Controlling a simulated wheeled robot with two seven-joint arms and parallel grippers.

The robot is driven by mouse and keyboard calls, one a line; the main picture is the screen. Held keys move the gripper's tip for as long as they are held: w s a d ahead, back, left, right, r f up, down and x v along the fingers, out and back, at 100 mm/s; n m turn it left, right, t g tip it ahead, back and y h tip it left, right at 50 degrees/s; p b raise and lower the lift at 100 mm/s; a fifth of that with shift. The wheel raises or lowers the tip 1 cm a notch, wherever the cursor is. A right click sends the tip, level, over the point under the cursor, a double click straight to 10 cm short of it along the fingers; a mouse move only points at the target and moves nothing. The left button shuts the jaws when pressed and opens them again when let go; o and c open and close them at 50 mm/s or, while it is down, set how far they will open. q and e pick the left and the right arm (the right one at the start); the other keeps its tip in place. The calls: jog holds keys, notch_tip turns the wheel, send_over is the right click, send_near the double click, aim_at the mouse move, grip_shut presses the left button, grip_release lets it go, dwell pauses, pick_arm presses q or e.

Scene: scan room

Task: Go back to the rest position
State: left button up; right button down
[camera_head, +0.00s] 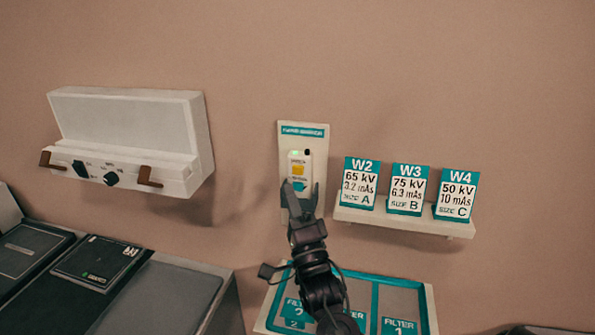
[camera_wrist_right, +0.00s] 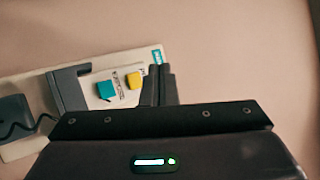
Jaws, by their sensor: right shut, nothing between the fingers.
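My right gripper (camera_head: 299,190) is in the middle of the head view, reaching up from the bottom edge. It is shut with nothing held. The handset sits on a pale wall plate (camera_head: 314,137) with a teal label. Whether the tips touch it I cannot tell. In the right wrist view the handset (camera_wrist_right: 117,88) shows beyond my dark fingers. My left gripper is not in view.
A white wall box (camera_head: 130,130) with knobs and brown handles hangs left. Cards W2, W3 and W4 stand on a shelf (camera_head: 400,222) to the right. A teal filter tray (camera_head: 428,300) lies below, partly behind my arm. Dark panels (camera_head: 100,262) are lower left.

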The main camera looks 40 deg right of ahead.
dwell(0.4)
jog(key=s+a+f+n+g+y, duration=0.2)
jog(key=a+f+n+g+y, duration=0.15)
jog(key=f+n+g, duration=0.4)
jog(key=s+a+f+n+g+y, duration=0.2)
jog(key=a+f+n+g, duration=0.25)
jog(key=f, duration=0.55)
jog(key=s+a+f+n+g, duration=0.2)
jog(key=s+n+g, duration=0.1)
jog(key=s, duration=0.2)
jog(key=s+a+f+n+g+y, duration=0.1)
jog(key=s+f+n+g, duration=0.15)
jog(key=s, duration=0.25)
jog(key=s+a+f+n+g, duration=0.1)
jog(key=s+a+n+g, duration=0.1)
jog(key=s+n+g, duration=0.3)
notch_tip(320, 180, down, 29)
jog(key=s+t, duration=0.1)
jog(key=s, duration=0.1)
jog(key=s+d+f, duration=0.2)
jog(key=s+f, duration=0.8)
jog(key=s+d+f+g+b, duration=0.1)
jog(key=s+d+f, duration=0.1)
jog(key=s+f, duration=0.8)
jog(key=shift+f, duration=0.3)
